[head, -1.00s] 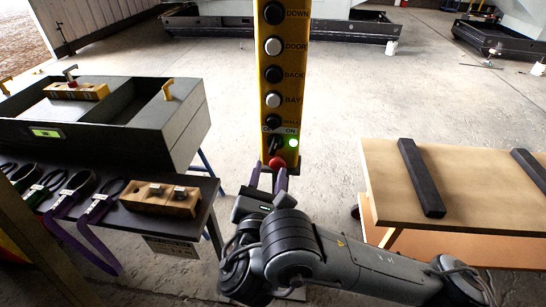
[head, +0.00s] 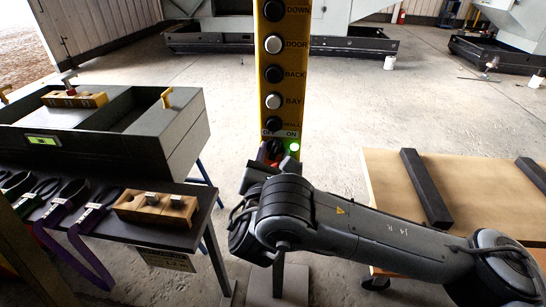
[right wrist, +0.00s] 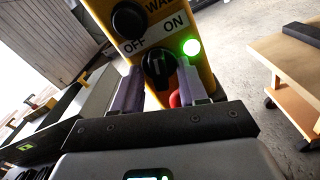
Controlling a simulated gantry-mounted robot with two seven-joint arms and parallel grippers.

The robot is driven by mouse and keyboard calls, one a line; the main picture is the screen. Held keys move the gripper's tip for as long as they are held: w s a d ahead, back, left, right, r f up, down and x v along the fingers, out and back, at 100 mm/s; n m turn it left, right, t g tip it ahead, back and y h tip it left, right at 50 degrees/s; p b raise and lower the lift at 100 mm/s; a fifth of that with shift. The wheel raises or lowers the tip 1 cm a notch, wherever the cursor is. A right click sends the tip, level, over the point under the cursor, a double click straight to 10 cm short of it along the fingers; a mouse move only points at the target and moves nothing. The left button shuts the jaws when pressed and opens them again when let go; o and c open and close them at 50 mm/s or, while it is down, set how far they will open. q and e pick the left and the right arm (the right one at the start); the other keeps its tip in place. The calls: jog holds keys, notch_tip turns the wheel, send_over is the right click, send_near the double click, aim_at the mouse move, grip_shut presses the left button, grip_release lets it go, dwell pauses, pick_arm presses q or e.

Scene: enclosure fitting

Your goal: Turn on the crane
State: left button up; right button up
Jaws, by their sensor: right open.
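The yellow crane control pendant (head: 272,100) hangs upright in the middle of the head view. Its black rotary switch (right wrist: 158,68) sits below the OFF and ON labels, and its exact pointing is hard to tell. The green lamp (head: 293,143) beside it is lit, also in the right wrist view (right wrist: 191,47). My right gripper (right wrist: 160,88) is open, its purple fingers on either side of the switch. I cannot tell whether they touch it. In the head view my right wrist hides most of the fingers. My left gripper is not in view.
A red button (right wrist: 175,98) lies below the switch, between the fingers. Black push buttons and white ones run up the pendant. A dark table (head: 150,236) with a grey enclosure (head: 150,140) stands left. A wooden cart (head: 390,190) with black bars stands right.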

grip_shut()
jog(key=shift+f+b, duration=0.2)
jog(key=shift+b, duration=0.15)
jog(key=shift+f+m+b, duration=0.15)
jog(key=shift+m+b, duration=0.85)
jog(key=shift+b, duration=0.05)
jog(key=shift+r+m, duration=0.25)
jog(key=shift+m, duration=0.15)
grip_release()
jog(key=shift+r, duration=0.1)
